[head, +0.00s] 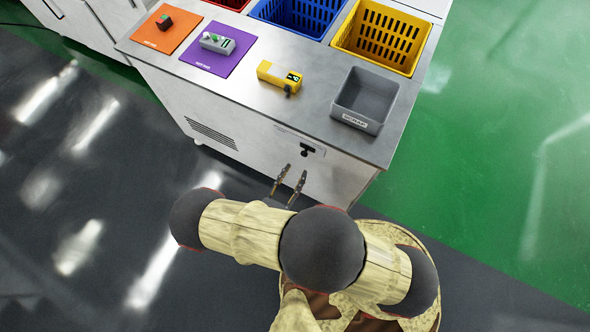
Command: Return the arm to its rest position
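My arm (262,235) is folded low in the head view, in front of the grey-topped workbench (240,87). My gripper (289,184) shows beyond the dark joint, close to the front panel of the bench and below its top edge. Its two fingers stand apart with a gap between them, and nothing shows between them. I cannot tell whether the fingertips touch the panel. The base of the gripper is hidden behind my arm.
On the bench are an orange mat (150,41) with a small dark red part, a purple mat (206,63) with a grey device, a yellow device (279,76) and a grey scrap bin (349,122). Red, blue and yellow crates (404,21) line the back. Floor is clear left and right.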

